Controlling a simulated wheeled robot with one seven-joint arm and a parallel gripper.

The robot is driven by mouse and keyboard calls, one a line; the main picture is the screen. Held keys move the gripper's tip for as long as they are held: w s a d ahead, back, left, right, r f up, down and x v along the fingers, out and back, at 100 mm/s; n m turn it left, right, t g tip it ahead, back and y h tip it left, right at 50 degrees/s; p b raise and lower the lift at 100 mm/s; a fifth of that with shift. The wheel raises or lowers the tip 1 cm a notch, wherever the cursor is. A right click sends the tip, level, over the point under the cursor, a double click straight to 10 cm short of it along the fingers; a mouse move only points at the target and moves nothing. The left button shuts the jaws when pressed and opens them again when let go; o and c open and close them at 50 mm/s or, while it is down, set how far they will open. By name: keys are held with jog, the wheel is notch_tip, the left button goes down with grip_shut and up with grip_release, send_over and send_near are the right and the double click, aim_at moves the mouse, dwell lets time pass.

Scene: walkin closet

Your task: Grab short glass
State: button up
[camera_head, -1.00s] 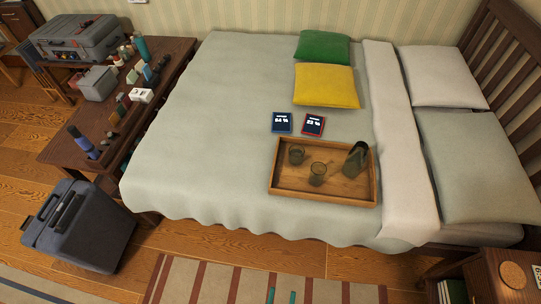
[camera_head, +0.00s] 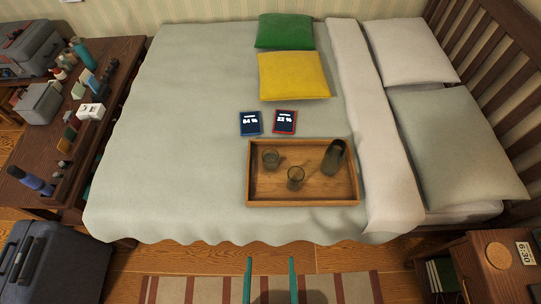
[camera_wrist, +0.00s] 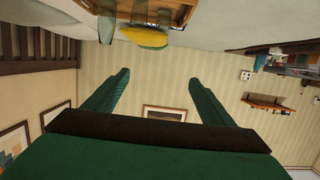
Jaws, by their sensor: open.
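Two clear, greyish glasses stand upright in a wooden tray (camera_head: 258,196) on the bed. One glass (camera_head: 270,158) is at the back left of the tray, and the other glass (camera_head: 296,178) is nearer the front middle. The back-left one looks a little shorter and wider, but the difference is small. A dark glass carafe (camera_head: 334,158) is at the tray's right. My gripper (camera_head: 270,266) shows two teal fingers at the bottom edge, spread apart and empty, in front of the bed.
Two small tablets (camera_head: 250,123) lie behind the tray. A yellow pillow (camera_head: 292,76) and a green pillow (camera_head: 285,31) lie farther back. A cluttered wooden table (camera_head: 100,125) and a dark case (camera_head: 45,262) stand left. A nightstand (camera_head: 490,270) stands front right. Open bedspread lies left of the tray.

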jog(key=w+f, duration=0.6)
jog(key=w, duration=0.3)
jog(key=w+f, duration=0.5)
jog(key=w, duration=0.5)
jog(key=shift+g, duration=0.8)
jog(key=w, duration=2.4)
jog(key=shift+w+r, duration=0.1)
jog(key=shift+r, duration=0.1)
send_near(270, 151)
jog(key=x, duration=0.2)
jog(key=shift+w+r, duration=0.1)
jog(key=shift+w, duration=0.25)
jog(key=shift+x, duration=0.95)
jog(key=shift+f+x, duration=0.15)
jog(key=shift+x, duration=1.35)
jog(key=shift+f+x, duration=0.15)
jog(key=shift+x, duration=1.3)
jog(key=shift+s, duration=0.1)
